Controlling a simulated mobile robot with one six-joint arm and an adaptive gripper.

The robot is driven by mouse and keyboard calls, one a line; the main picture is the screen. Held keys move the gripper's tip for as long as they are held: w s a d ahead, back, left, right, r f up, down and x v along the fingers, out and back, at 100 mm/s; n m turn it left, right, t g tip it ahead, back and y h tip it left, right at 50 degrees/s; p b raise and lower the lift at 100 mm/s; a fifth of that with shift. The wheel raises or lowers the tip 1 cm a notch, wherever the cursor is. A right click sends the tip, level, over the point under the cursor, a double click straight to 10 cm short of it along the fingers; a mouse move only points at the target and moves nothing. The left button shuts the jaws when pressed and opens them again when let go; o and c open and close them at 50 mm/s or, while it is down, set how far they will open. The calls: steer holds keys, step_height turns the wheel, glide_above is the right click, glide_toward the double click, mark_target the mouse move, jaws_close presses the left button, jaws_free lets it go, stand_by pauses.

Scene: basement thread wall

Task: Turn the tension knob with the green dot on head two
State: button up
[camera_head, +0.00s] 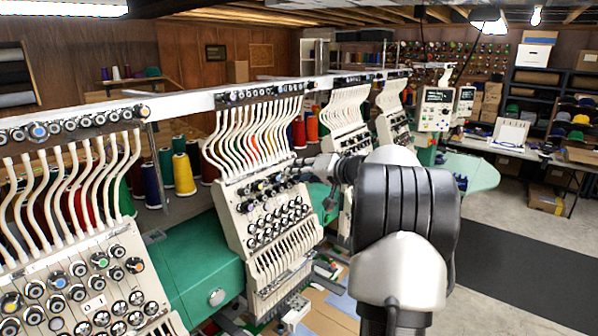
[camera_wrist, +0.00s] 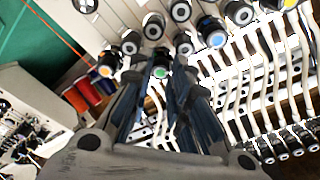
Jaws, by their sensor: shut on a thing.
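The tension knob with the green dot (camera_wrist: 160,72) is in the wrist view, between the tips of my gripper (camera_wrist: 160,84). The fingers are shut on it from both sides, and its dotted face shows between them. In the head view, head two (camera_head: 268,215) is the pale machine head in the middle, with rows of knobs on its sloped front. My arm reaches in from the right and my gripper (camera_head: 318,163) is at the upper right edge of this head. The held knob cannot be picked out in the head view.
Other knobs crowd close by, one with an orange dot (camera_wrist: 106,70) and one with a blue dot (camera_wrist: 216,37). Head one (camera_head: 80,270) stands at the left. Thread cones (camera_head: 184,174) stand behind. A grey mat (camera_head: 530,270) and open floor lie at the right.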

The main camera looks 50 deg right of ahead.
steer(key=shift+m, duration=0.4)
jaws_close()
steer(key=m+g+p, duration=0.1)
steer(key=m+p, duration=0.5)
steer(key=m, duration=0.1)
steer(key=m+p, duration=0.5)
steer(key=m, duration=0.2)
steer(key=m+g+p, duration=0.1)
steer(key=m+p, duration=0.5)
steer(key=m, duration=0.2)
steer(key=shift+g+y+p, duration=0.3)
steer(key=shift+y, duration=0.1)
steer(key=shift+f+m, duration=0.2)
steer(key=shift+m, duration=0.1)
steer(key=o, duration=0.5)
jaws_free()
steer(key=o, duration=0.3)
steer(key=shift+r, duration=0.25)
